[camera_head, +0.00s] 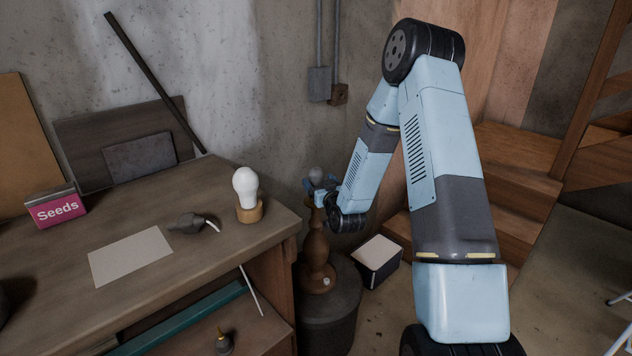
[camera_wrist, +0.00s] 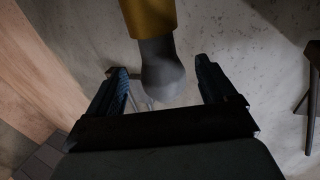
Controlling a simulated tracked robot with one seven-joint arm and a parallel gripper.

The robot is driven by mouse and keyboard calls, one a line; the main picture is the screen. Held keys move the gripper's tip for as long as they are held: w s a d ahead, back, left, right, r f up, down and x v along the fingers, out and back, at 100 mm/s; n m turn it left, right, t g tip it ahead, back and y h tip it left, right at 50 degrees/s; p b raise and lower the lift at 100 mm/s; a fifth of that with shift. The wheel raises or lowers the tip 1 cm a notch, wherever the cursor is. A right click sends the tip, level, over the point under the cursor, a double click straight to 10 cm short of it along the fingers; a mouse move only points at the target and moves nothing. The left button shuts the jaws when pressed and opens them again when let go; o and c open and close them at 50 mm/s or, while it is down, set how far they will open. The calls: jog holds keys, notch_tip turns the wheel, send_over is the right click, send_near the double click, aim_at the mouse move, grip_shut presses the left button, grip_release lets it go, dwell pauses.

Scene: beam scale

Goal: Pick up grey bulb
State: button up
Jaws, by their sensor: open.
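The grey bulb (camera_head: 316,173) shows at the top of a turned wooden lamp stand (camera_head: 317,245) in the head view. In the wrist view the bulb (camera_wrist: 162,75) has its neck in a gold-coloured socket (camera_wrist: 148,16) at the top of the picture. My gripper (camera_head: 319,190) is at the bulb, at the top of the stand. In the wrist view its dark fingers (camera_wrist: 160,66) are open, one on each side of the bulb, with gaps visible on both sides. The far side of the bulb is hidden.
The lamp stand is on a dark drum (camera_head: 335,310) beside the wooden workbench (camera_head: 190,275). On the bench are a white bulb in a wooden holder (camera_head: 249,211), a dark grey object (camera_head: 186,224), a paper sheet (camera_head: 130,256) and a Seeds box (camera_head: 57,208). Wooden stairs (camera_head: 510,190) are at right.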

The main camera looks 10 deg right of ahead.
jog(key=w, duration=0.2)
jog(key=w+a, duration=0.1)
jog(key=w, duration=0.1)
jog(key=shift+w+r, duration=0.2)
jog(key=shift+w, duration=0.15)
jog(key=c, duration=1.1)
